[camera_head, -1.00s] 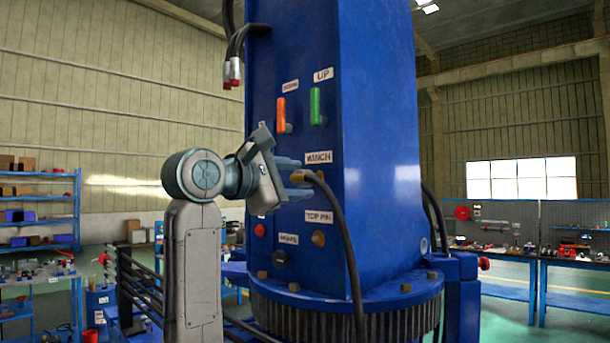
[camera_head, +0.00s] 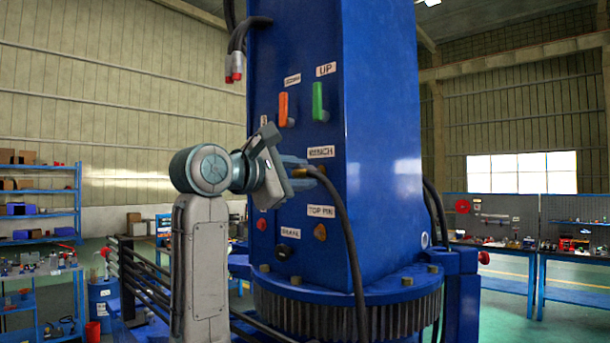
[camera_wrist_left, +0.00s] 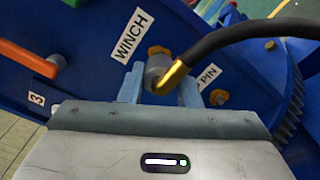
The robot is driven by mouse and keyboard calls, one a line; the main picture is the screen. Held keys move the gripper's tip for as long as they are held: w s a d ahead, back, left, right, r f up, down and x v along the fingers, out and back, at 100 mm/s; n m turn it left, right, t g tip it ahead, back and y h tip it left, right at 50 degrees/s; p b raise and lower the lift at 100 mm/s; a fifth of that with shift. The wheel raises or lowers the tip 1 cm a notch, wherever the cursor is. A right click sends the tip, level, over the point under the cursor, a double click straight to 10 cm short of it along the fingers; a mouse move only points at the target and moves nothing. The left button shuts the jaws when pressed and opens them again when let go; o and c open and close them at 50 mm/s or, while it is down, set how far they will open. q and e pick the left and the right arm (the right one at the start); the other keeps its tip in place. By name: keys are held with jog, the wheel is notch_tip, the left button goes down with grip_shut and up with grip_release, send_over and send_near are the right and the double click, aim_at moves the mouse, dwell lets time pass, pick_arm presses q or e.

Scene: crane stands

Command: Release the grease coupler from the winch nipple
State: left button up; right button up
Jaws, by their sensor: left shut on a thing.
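The grease coupler (camera_wrist_left: 157,70) is a grey cylinder with a brass elbow, on the end of a black hose. Its brass part (camera_head: 311,171) shows under the WINCH label (camera_head: 321,152) on the blue column. My left gripper (camera_head: 301,173) is shut on the coupler. In the left wrist view its two fingers (camera_wrist_left: 160,88) stand on either side of it. The coupler sits against the column face at the winch point. A brass fitting (camera_wrist_left: 158,50) shows just behind it; the nipple tip is hidden, so I cannot tell how it is seated. My right gripper is out of view.
The black hose (camera_head: 352,250) hangs down the column front. An orange lever (camera_head: 283,108) and a green lever (camera_head: 318,100) stick out above. The TOP PIN fitting (camera_head: 320,232) and a black brake fitting (camera_head: 283,251) lie below. A toothed ring (camera_head: 340,315) surrounds the base.

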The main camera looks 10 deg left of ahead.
pick_arm(q)
jog(key=shift+b+v, duration=0.55)
jog(key=shift+v, duration=1.5)
